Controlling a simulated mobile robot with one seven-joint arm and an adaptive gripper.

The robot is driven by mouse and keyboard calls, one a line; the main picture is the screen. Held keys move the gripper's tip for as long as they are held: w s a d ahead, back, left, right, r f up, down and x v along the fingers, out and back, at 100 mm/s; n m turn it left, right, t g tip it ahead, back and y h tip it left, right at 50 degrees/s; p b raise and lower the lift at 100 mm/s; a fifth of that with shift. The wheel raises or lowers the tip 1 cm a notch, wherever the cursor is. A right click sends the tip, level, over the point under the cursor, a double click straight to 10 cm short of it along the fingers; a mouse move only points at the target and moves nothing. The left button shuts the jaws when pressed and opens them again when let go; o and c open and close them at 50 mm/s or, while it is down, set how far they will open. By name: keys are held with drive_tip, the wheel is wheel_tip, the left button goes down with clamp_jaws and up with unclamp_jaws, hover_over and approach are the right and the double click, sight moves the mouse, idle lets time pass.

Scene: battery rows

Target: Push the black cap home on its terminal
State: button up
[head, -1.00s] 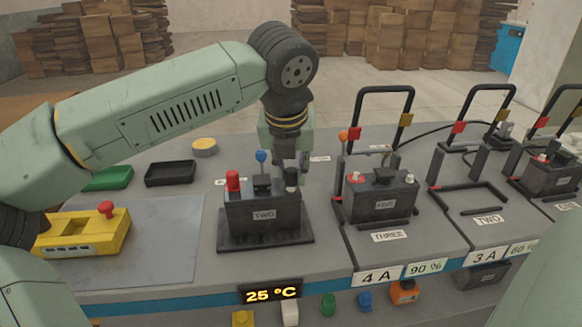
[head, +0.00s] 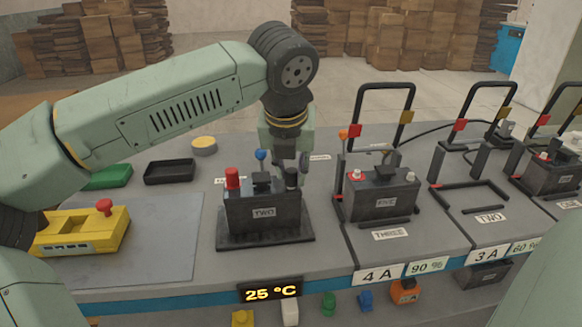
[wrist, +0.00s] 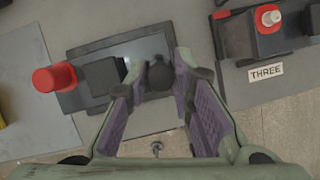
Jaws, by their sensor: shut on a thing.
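The dark battery marked TWO (head: 264,212) stands upright on a black base plate in the middle of the bench. It also shows from above in the wrist view (wrist: 102,75). A red cap (head: 232,178) is on its left post. The black cap (head: 291,179) is over its right post and looks upright; it also shows in the wrist view (wrist: 160,77). The terminal under it is hidden, and I cannot tell how deep the cap sits. My gripper (head: 291,162) points down over the cap. In the wrist view its fingers are shut on the cap from both sides.
Battery FIVE (head: 383,195) stands in the bay marked THREE to the right, with a tall black frame (head: 384,88) behind it. A yellow box with a red knob (head: 82,230) lies left on a grey mat. Black (head: 170,172) and green (head: 108,177) trays lie behind.

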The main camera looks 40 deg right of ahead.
drive_tip(key=shift+f+b, duration=0.3)
drive_tip(key=shift+f, duration=0.05)
idle(0.4)
drive_tip(key=o, duration=0.8)
drive_tip(key=shift+o, duration=0.3)
drive_tip(key=o, duration=0.4)
drive_tip(key=shift+o, duration=0.2)
drive_tip(key=shift+r, duration=0.15)
drive_tip(key=shift+r+p, duration=2.05)
drive_tip(key=shift+r, duration=1.35)
